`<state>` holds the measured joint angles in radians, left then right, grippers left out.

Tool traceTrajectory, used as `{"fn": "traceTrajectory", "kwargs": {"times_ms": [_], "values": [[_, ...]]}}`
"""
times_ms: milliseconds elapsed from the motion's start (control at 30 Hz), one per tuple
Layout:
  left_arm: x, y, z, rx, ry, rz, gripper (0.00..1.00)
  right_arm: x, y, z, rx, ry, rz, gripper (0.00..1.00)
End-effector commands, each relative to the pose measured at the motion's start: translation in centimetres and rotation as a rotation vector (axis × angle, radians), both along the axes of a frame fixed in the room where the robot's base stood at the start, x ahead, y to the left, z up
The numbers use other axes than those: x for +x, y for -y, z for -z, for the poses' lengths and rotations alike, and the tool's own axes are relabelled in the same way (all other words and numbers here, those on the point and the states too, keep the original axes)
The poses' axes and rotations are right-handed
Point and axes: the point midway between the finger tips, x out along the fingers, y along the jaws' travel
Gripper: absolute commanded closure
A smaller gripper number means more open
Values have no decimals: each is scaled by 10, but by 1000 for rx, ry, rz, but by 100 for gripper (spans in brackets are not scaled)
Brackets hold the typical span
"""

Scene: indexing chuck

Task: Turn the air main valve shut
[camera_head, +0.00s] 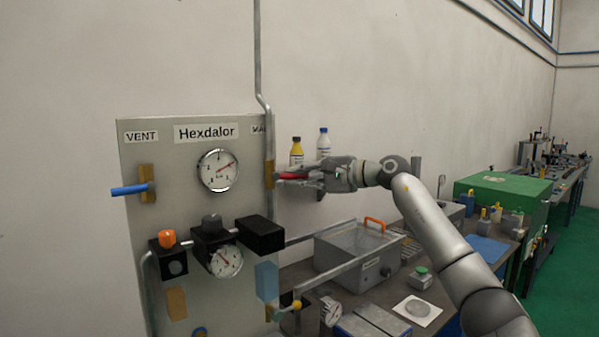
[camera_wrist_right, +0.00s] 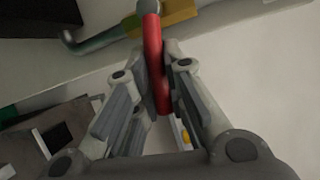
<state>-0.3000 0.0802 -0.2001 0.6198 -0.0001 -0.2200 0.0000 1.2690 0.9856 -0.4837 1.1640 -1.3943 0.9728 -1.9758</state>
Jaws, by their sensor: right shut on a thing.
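The air main valve's red lever (camera_head: 294,176) sticks out to the right from its brass body (camera_head: 269,174) on the pipe at the panel's right edge. The lever lies about level in the head view. My right gripper (camera_head: 290,178) is shut on the red lever, with its fingers around it. In the right wrist view the red lever (camera_wrist_right: 156,65) runs between the two fingers, and the brass body (camera_wrist_right: 178,22) shows beyond them. The label above the valve is partly hidden by the pipe. My left gripper is not in view.
The grey panel (camera_head: 190,210) carries a vent valve with a blue lever (camera_head: 130,189), a large gauge (camera_head: 218,170) and a regulator. Two bottles (camera_head: 323,145) stand behind my right gripper. A clear-lidded box (camera_head: 352,250) sits on the bench below.

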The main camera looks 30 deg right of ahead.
Motion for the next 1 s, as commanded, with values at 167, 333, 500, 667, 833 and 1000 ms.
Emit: {"fn": "traceTrajectory", "kwargs": {"times_ms": [167,333,500,667,833,1000], "values": [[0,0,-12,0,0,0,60,0,-1,-6,-80,5,0,100],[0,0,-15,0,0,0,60,0,-1,-7,-118,8,0,100],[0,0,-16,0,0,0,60,0,-1,-7,-133,9,0,100],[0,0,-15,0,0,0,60,0,-1,-6,-135,9,0,100],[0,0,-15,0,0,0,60,0,-1,-6,-135,9,0,100],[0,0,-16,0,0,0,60,0,-1,-6,-133,9,1,78]]}}
